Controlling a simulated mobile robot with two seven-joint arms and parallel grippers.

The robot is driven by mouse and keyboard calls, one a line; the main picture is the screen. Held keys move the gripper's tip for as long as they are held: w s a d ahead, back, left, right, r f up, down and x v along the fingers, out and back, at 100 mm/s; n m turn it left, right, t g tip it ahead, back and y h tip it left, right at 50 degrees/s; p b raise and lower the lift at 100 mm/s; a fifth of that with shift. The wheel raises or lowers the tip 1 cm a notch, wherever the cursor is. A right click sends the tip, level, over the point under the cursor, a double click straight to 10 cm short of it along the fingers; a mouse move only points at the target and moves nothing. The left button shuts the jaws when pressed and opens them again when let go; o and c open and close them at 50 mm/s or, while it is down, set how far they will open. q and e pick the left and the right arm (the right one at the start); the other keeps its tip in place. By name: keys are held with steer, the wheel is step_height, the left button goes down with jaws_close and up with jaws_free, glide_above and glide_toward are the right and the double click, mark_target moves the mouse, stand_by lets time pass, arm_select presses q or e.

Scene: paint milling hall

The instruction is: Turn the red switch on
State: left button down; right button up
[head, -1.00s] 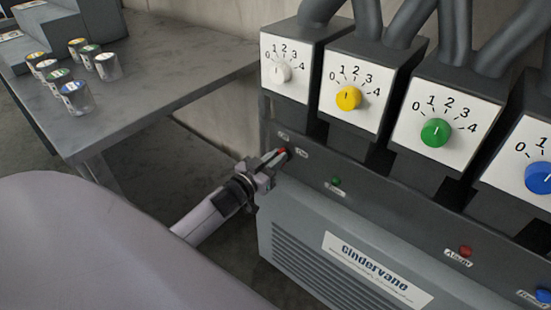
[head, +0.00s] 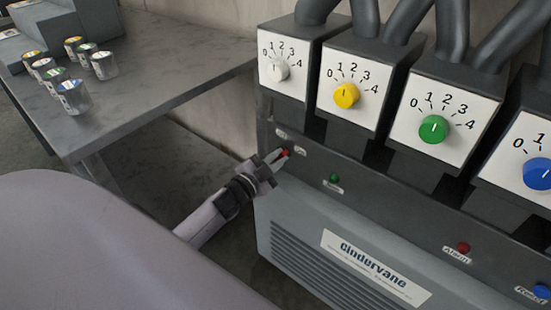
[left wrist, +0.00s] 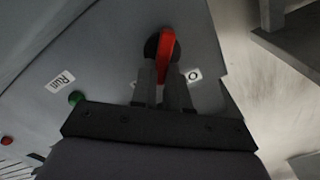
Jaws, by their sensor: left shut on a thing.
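The red switch (head: 284,153) is at the upper left end of the dark panel, between two small white labels. In the left wrist view its red handle (left wrist: 167,45) stands out from a dark round base, nearly upright in the picture. My left gripper (head: 277,158) is at the switch, its two fingers shut on the red handle. The fingers also show in the left wrist view (left wrist: 163,76), one on each side of the handle, partly covering a label below. My right gripper is not in view.
A green lamp or button (head: 334,178), a red one (head: 463,248) and a blue one (head: 542,291) are further along the panel. White, yellow, green and blue dials are above. A grey table (head: 150,95) with several paint cans is at left.

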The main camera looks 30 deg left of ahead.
arm_select(q)
steer(key=shift+d+f+m, duration=0.15)
steer(key=shift+m, duration=1.45)
steer(key=shift+b, duration=0.3)
steer(key=c, duration=1.1)
jaws_free()
steer(key=shift+s, duration=0.1)
steer(key=shift+s+a+p, duration=0.15)
steer(key=shift+s+p, duration=0.1)
steer(key=shift+s, duration=1.5)
steer(key=shift+s+a+p, duration=0.1)
steer(key=shift+s+p, duration=0.1)
steer(key=shift+s, duration=1.55)
